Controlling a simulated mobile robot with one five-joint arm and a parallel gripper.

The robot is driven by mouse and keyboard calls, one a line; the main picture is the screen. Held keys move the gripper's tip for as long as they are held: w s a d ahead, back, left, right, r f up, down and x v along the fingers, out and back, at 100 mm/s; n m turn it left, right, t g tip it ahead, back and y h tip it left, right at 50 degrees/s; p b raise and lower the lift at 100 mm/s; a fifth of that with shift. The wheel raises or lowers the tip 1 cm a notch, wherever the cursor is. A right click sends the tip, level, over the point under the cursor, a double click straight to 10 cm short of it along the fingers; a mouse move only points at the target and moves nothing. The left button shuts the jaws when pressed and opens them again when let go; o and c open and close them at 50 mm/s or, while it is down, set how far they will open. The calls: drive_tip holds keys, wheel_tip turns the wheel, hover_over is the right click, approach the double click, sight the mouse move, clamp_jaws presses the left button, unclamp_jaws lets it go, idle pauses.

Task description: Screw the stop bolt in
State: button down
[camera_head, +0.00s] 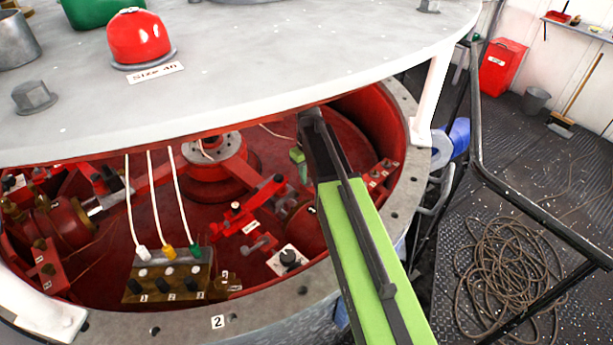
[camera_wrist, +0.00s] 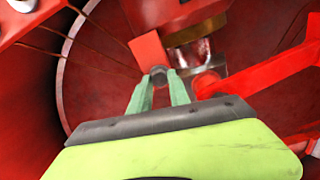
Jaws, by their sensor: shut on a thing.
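In the wrist view, the two green fingers of my gripper (camera_wrist: 158,88) are closed on the small grey round head of a bolt (camera_wrist: 158,72), seemingly the stop bolt. The bolt head lies against or just in front of a red block (camera_wrist: 148,48); its shank is hidden, so I cannot tell how deep it sits. In the head view, my gripper (camera_head: 298,160) is inside the red housing, below the pale top plate (camera_head: 240,90). The bolt is too small or hidden to make out there.
A red lever arm (camera_wrist: 265,75) and a metal cylinder (camera_wrist: 208,80) are close to the right of my fingers. In the head view, a connector block (camera_head: 165,283) with white cables stands at lower left. The grey rim (camera_head: 285,300) and the top plate bound the opening.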

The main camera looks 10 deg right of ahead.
drive_tip(key=m, duration=0.5)
drive_tip(key=shift+s+m, duration=0.1)
drive_tip(key=shift+m, duration=0.2)
drive_tip(key=m, duration=0.4)
drive_tip(key=shift+m, duration=0.3)
drive_tip(key=m, duration=0.4)
drive_tip(key=shift+d+m, duration=0.1)
drive_tip(key=shift+m, duration=0.2)
drive_tip(key=m, duration=2.3)
drive_tip(key=shift+m, duration=0.4)
